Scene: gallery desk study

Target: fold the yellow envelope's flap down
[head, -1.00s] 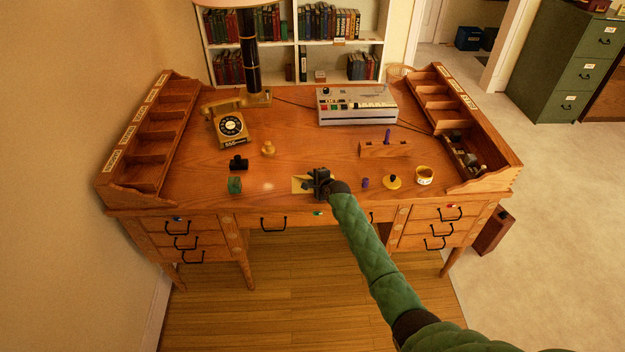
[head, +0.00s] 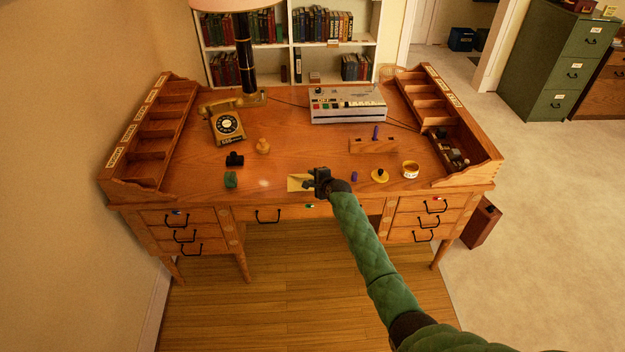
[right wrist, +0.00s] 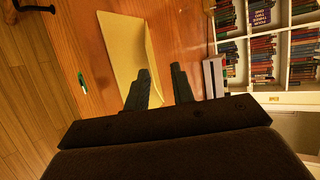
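The yellow envelope (head: 297,184) lies on the desk near its front edge. In the right wrist view the envelope (right wrist: 122,48) is a flat pale-yellow sheet, with its flap (right wrist: 154,65) along the right side appearing to stand up at an angle. My right gripper (head: 316,182) is at the envelope's right end in the head view and covers part of it. My left gripper is not in view.
Left of the envelope are a green block (head: 231,180), a black item (head: 235,160) and a wooden knob-shaped piece (head: 263,146). To the right are a yellow round item (head: 379,176) and a tape roll (head: 410,169). A wooden block (head: 373,146) and grey machine (head: 347,105) stand behind.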

